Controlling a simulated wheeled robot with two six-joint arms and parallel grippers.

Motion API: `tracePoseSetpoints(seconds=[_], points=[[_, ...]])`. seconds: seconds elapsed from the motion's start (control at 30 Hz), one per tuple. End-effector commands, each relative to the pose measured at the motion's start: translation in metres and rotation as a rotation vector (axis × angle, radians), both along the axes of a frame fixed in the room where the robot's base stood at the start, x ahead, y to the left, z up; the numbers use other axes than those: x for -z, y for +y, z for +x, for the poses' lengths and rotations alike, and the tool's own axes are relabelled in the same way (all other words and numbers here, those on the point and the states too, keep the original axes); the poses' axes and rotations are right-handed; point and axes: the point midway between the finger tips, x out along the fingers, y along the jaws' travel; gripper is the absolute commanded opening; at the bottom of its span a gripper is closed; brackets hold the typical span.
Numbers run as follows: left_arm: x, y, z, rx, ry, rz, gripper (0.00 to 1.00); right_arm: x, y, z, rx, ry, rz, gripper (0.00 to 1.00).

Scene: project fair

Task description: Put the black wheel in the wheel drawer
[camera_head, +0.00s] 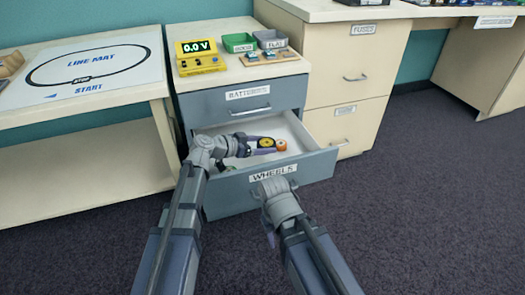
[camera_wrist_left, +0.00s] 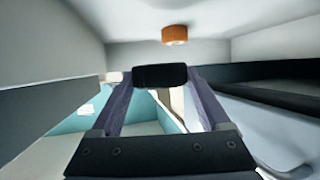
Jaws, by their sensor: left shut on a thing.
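The wheel drawer (camera_head: 310,166), labelled WHEELS, is pulled open below the battery drawer. My left gripper (camera_head: 262,144) is inside it, shut on the black wheel (camera_head: 266,142), which shows a yellow hub. In the left wrist view the black wheel (camera_wrist_left: 160,75) is between the tips of both fingers, seen edge-on as a dark block. I cannot tell whether the wheel touches the drawer floor.
An orange wheel (camera_head: 281,145) lies in the drawer close beside the black wheel, and it also shows in the left wrist view (camera_wrist_left: 174,36). The battery drawer (camera_head: 250,102) above is closed. A yellow meter (camera_head: 200,57) and small bins (camera_head: 238,42) stand on top.

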Motion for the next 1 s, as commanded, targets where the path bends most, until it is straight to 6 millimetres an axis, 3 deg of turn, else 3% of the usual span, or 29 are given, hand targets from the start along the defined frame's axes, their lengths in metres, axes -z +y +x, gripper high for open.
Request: tracePoseSetpoints(seconds=[0.77,0.8,1.0], points=[[0.012,0.000,0.000,0.000,0.000,0.000,0.27,0.012,0.000,0.000,0.000,-0.001,0.000,0.47],[0.012,0.000,0.000,0.000,0.000,0.000,0.81,0.012,0.000,0.000,0.000,-0.001,0.000,0.47],[0.012,0.000,0.000,0.000,0.000,0.000,1.00,0.012,0.000,0.000,0.000,-0.001,0.000,0.47]])
